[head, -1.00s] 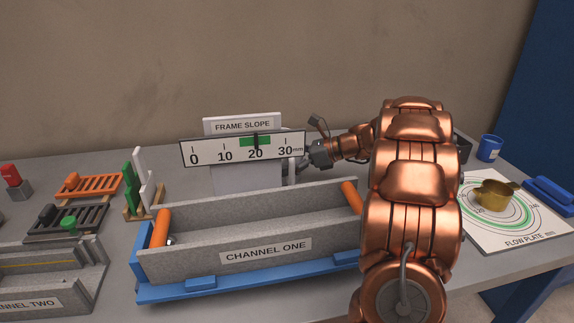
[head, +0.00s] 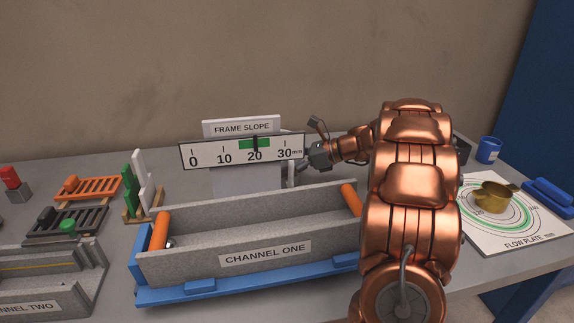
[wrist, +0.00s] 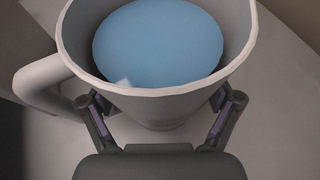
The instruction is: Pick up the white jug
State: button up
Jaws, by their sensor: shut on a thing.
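The white jug (wrist: 150,106) fills the upper part of the wrist view. It stands open at the top, with blue liquid (wrist: 160,45) inside and its handle (wrist: 42,82) on the left. My gripper (wrist: 161,101) has one finger on each side of the jug's near wall and is shut on it. In the head view my gripper (head: 312,155) is at the right end of the frame slope scale. The jug is mostly or wholly hidden there behind the scale. I cannot tell whether its base touches the table.
The frame slope scale (head: 207,157) stands left of my gripper. The grey Channel One trough (head: 215,262) lies in front on a blue frame. A flow plate (head: 495,238) with a brass cup (head: 490,197) and a blue cup (head: 488,150) are at right. Small racks (head: 88,187) are at left.

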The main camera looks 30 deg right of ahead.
notch_tip(320, 180, up, 10)
jog(key=p, duration=0.1)
dwell(0.4)
